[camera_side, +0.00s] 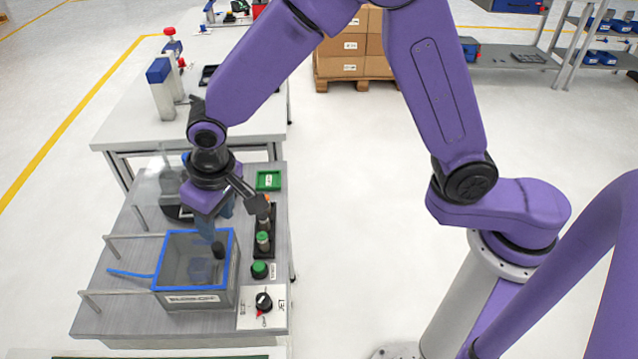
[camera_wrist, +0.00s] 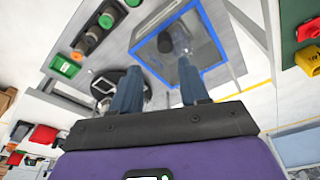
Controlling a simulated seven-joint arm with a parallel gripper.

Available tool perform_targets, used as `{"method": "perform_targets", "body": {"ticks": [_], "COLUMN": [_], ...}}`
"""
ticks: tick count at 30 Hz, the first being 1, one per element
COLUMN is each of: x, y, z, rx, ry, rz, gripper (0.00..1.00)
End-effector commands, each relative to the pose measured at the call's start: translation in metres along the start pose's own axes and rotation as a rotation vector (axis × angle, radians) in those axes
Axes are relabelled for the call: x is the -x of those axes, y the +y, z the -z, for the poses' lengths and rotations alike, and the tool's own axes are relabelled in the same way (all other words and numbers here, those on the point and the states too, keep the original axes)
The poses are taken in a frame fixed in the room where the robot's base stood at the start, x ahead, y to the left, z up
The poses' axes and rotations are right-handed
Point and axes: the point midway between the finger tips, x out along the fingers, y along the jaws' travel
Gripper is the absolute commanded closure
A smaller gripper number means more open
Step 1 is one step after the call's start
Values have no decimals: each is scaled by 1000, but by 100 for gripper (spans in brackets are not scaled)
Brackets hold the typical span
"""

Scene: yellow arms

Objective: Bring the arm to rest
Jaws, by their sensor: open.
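My arm is purple and reaches from the right over the grey work table (camera_side: 110,300). My gripper (camera_side: 216,228) hangs above the back edge of a clear bin (camera_side: 172,272) with a blue rim. In the wrist view its two blue-grey fingers (camera_wrist: 160,95) stand apart with nothing between them. The bin (camera_wrist: 215,52) shows beyond the fingertips there.
Metal handles (camera_side: 125,292) stand at the left. Floor between table and arm base is clear.

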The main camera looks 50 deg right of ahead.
Motion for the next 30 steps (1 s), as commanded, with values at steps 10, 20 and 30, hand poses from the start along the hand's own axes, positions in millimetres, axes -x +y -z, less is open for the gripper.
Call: {"method": "perform_targets", "body": {"ticks": [10,20,30], "x": [40,73,102], "y": [39,84,132], "z": [-44,-108,-189], "rx": [185,375,573], "ry": [-33,-71,-109], "rz": [16,35,61], "gripper": [55,55,55]}}
